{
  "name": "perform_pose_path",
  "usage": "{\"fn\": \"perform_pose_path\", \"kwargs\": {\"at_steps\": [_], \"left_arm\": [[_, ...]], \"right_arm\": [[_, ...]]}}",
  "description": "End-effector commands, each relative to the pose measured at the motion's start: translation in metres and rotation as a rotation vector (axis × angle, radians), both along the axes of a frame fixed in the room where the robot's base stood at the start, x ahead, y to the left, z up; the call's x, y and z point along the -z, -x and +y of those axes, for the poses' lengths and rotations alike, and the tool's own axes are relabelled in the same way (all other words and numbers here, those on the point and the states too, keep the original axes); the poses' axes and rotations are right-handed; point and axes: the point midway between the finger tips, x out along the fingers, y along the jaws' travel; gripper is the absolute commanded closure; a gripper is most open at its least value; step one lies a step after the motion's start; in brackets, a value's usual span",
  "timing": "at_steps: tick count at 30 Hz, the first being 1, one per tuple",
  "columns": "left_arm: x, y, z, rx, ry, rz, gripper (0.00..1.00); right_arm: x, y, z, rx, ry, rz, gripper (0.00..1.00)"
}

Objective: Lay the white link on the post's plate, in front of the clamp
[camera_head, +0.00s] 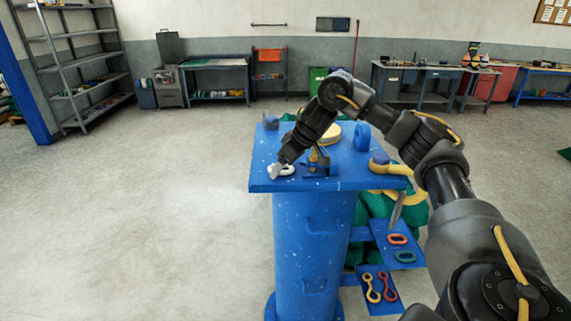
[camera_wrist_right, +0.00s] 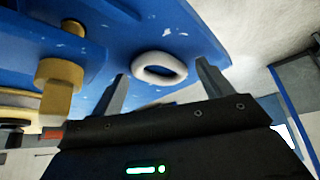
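The white link (camera_head: 287,169) lies on the blue plate (camera_head: 345,181) of the post, near its front left edge. In the right wrist view the white link (camera_wrist_right: 159,68) is an oval ring that appears to rest on the blue surface. My right gripper (camera_wrist_right: 163,85) is open, its two fingers apart on either side of the link and not closed on it. In the head view the right gripper (camera_head: 278,170) is at the link. The clamp (camera_head: 320,160), blue with brass parts, stands just right of the link, partly hidden by my arm. My left gripper is out of view.
A yellow hook-like piece (camera_head: 390,168) sits at the plate's right side. Lower trays hold a red link (camera_head: 397,239), a green link (camera_head: 405,257) and longer yellow and red links (camera_head: 372,288). Green netting hangs behind. Floor left of the post is clear.

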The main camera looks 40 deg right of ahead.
Motion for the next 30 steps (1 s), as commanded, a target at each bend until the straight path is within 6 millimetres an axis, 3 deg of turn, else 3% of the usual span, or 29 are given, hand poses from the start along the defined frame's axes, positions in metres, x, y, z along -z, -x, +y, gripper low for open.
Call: {"fn": "perform_pose_path", "kwargs": {"at_steps": [8,21,30], "left_arm": [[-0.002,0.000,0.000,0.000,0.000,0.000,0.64],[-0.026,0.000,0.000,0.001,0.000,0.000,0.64],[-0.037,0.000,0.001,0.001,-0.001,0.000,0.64]], "right_arm": [[-0.006,0.000,0.000,0.000,-0.001,-0.002,0.21],[-0.079,0.037,-0.013,0.000,0.001,-0.005,0.21],[-0.105,0.054,-0.018,-0.001,0.000,-0.001,0.21]]}}
